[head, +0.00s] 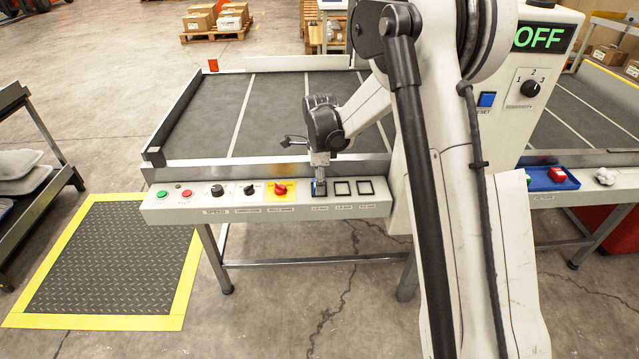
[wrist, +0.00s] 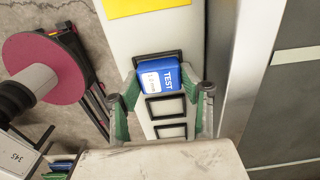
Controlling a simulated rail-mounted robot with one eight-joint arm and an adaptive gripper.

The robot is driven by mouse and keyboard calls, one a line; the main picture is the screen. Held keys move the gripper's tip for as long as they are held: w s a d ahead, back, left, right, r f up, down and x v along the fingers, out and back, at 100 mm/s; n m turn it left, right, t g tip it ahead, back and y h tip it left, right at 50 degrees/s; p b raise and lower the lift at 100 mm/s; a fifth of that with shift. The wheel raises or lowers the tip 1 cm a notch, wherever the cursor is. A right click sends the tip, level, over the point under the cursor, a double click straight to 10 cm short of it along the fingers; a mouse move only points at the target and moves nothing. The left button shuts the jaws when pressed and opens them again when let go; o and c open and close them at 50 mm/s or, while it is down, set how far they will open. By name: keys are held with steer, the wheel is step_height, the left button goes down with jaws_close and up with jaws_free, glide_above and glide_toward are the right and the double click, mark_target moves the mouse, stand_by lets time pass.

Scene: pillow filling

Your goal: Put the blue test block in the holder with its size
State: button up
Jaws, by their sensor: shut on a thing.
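The blue test block (wrist: 168,77) has "TEST" and a white label, whose small print I cannot read. My gripper (wrist: 162,84) is shut on it, with green finger pads at its two sides. In the head view my gripper (head: 320,172) points down at the front panel, and a bit of blue shows beneath it. The block is at the leftmost of three black square holders; this holder (wrist: 157,54) is mostly covered by the block. I cannot tell whether the block is seated in it or just above. The middle holder (head: 342,188) and right holder (head: 366,187) are empty.
The panel (head: 220,210) also carries a green button (head: 161,194), a red button (head: 187,193), two black knobs and a red switch on yellow (head: 281,188). The conveyor belt (head: 200,115) behind is clear. A blue tray (head: 545,180) with a red block stands at right.

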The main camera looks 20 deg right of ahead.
steer(key=shift+f, duration=0.1)
steer(key=o, duration=1.1)
steer(key=shift+o, duration=0.2)
